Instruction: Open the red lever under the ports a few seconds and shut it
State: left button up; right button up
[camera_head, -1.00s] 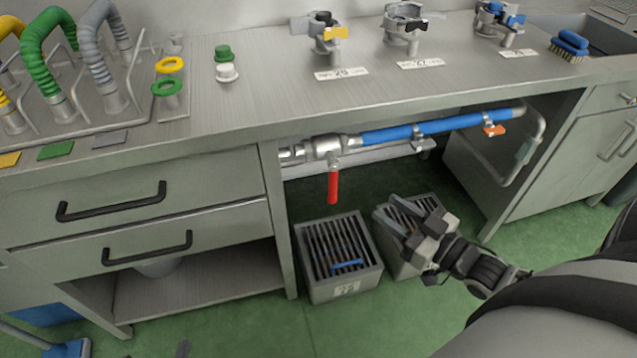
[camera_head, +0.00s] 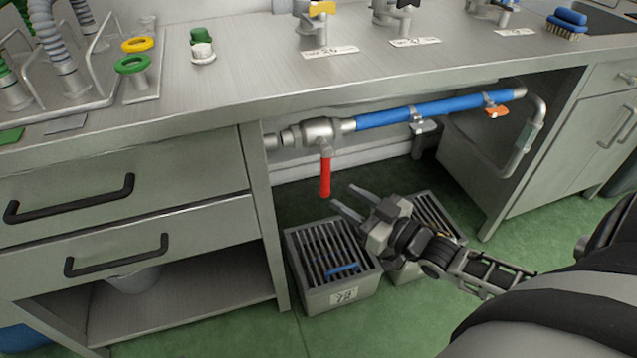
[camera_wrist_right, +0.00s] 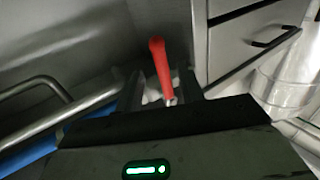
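The red lever (camera_head: 325,175) hangs straight down from a silver valve (camera_head: 318,130) on the pipe under the bench, crosswise to the pipe. My right gripper (camera_head: 344,196) is open and empty. Its two fingertips are just right of the lever's lower end and apart from it in the head view. In the right wrist view the red lever (camera_wrist_right: 160,68) shows ahead, roughly in line with the gap between the dark fingers. My left gripper is not in view.
A grated crate (camera_head: 345,292) stands on the floor below the lever, with another grated crate (camera_head: 428,208) behind my right gripper. A blue pipe section (camera_head: 400,114) with an orange-handled valve (camera_head: 495,112) runs right. Drawers (camera_head: 110,195) stand left.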

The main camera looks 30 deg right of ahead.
aim_at(328, 187)
jog(key=b+x, duration=0.1)
jog(key=x, duration=0.6)
jog(key=shift+w+a+f, duration=0.1)
jog(key=shift+w, duration=0.25)
jog(key=shift+w+a, duration=0.15)
jog(key=shift+w, duration=0.35)
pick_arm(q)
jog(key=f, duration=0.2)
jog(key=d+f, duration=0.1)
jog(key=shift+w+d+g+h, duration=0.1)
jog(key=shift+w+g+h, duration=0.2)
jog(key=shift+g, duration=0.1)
pick_arm(e)
grip_shut()
